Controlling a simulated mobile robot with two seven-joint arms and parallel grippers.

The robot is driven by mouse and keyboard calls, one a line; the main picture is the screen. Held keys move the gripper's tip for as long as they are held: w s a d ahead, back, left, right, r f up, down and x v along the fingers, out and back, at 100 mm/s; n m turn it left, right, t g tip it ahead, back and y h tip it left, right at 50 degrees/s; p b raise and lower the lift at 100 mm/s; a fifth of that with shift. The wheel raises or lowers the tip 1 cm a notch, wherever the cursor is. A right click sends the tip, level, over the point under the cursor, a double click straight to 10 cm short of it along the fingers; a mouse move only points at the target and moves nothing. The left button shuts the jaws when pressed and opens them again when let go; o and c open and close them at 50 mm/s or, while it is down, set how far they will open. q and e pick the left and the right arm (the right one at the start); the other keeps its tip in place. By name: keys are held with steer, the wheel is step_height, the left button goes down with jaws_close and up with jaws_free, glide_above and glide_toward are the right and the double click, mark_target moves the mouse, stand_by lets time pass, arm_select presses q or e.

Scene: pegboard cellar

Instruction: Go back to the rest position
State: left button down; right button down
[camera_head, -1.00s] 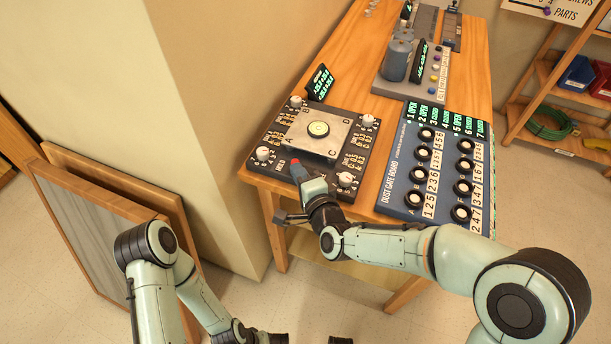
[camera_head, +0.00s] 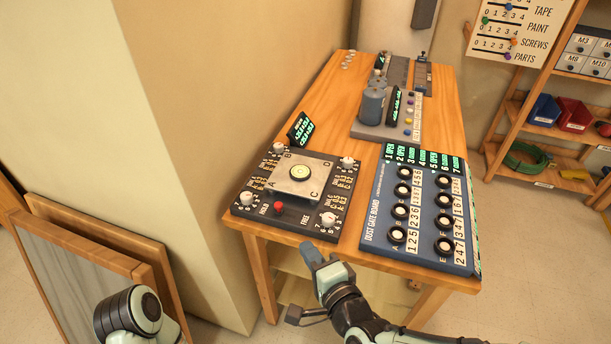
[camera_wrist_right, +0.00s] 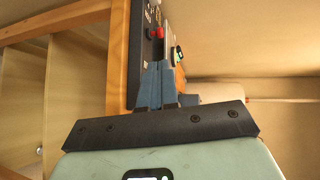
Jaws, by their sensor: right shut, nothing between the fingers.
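My right gripper (camera_head: 312,256) is just off the front edge of the wooden table, below the levelling board. Its blue-grey fingers are shut with nothing between them; they also show in the right wrist view (camera_wrist_right: 156,86). The levelling board (camera_head: 262,215) is dark with white corner knobs, a plate with a round bubble level (camera_head: 300,173) and a red button (camera_head: 279,208). In the right wrist view, the red button (camera_wrist_right: 157,33) shows beyond the fingers. My left arm shows at the lower left, but its gripper is out of view.
The wooden table (camera_head: 330,100) also holds the blue dust gate board (camera_head: 375,215) and a grey unit with blue cylinders (camera_head: 372,104). A beige wall corner stands left of the table, with framed panels (camera_head: 85,250) leaning there. Shelves with bins (camera_head: 545,110) stand at the right.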

steer(key=s+d+f+n+g+h+p, duration=0.2)
steer(key=d+f+g+p, duration=0.15)
steer(key=f, duration=0.75)
steer(key=s+d+f+n+g+h+p, duration=0.1)
steer(key=s+d+f+n+g+p, duration=0.2)
steer(key=f, duration=0.7)
steer(key=s+d+f+n+g+p, duration=0.1)
steer(key=s+f+g, duration=0.3)
steer(key=s, duration=0.5)
steer(key=s+d+f+n+g+p, duration=0.2)
steer(key=s+d+f+g+p, duration=0.1)
steer(key=s+f, duration=0.5)
steer(key=shift+s+d+f+n+g, duration=0.3)
steer(key=shift+s+d+f+g, duration=0.05)
steer(key=shift+s+d+g, duration=0.4)
